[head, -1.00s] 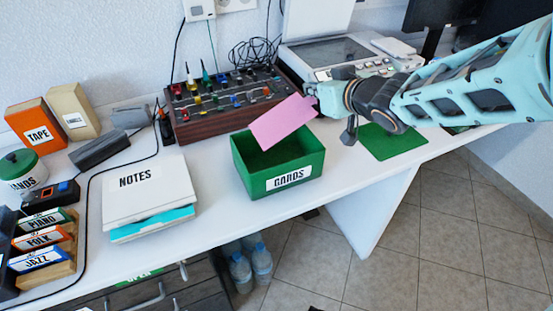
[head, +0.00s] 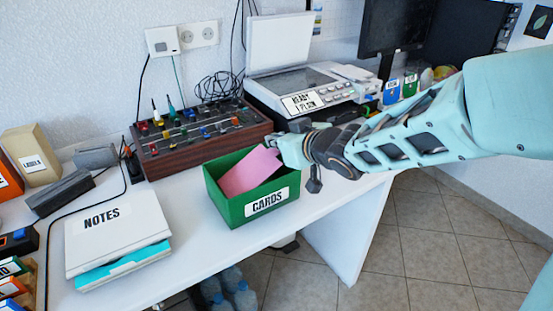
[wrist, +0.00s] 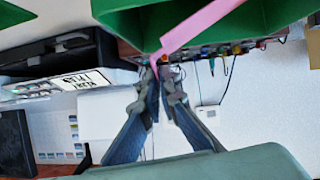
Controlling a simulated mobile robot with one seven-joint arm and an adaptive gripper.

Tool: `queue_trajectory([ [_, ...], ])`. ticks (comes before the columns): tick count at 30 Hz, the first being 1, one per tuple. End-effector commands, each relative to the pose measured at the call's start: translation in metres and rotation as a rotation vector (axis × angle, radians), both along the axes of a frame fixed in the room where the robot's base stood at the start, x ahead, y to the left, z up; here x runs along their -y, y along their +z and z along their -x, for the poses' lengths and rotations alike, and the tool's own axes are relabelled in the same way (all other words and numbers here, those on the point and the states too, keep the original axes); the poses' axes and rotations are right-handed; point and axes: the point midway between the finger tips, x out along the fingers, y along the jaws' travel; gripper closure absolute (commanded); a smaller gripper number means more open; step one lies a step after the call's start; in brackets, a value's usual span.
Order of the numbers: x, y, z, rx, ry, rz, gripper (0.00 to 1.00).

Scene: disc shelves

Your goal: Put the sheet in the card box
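The pink sheet (head: 248,173) is tilted, with its lower part inside the green card box (head: 238,211) marked CARDS and its upper right corner at the box's back right rim. My gripper (head: 283,150) is at that corner, just beyond the rim. In the wrist view, my gripper's fingertips (wrist: 162,68) come together on the edge of the sheet (wrist: 198,25), which shows as a narrow pink strip across the green box (wrist: 130,27). The sheet's lower edge is hidden by the box's front wall.
A mixer panel (head: 200,140) with coloured knobs stands right behind the box. A copier (head: 310,90) is behind my gripper. A NOTES stack (head: 118,235) lies to the left. The table's front edge is close in front of the box.

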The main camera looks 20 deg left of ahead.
Motion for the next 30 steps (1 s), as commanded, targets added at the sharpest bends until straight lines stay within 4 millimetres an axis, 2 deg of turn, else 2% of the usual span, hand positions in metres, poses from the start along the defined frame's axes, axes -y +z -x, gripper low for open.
queue_trajectory([
  [12, 0.000, -0.039, 0.000, -0.001, 0.000, -0.001, 1.00],
  [23, 0.000, -0.040, 0.000, 0.000, 0.000, 0.000, 1.00],
  [25, 0.000, -0.039, 0.000, 0.000, 0.000, 0.000, 0.90],
  [30, 0.000, -0.039, 0.000, 0.000, 0.000, 0.000, 0.88],
])
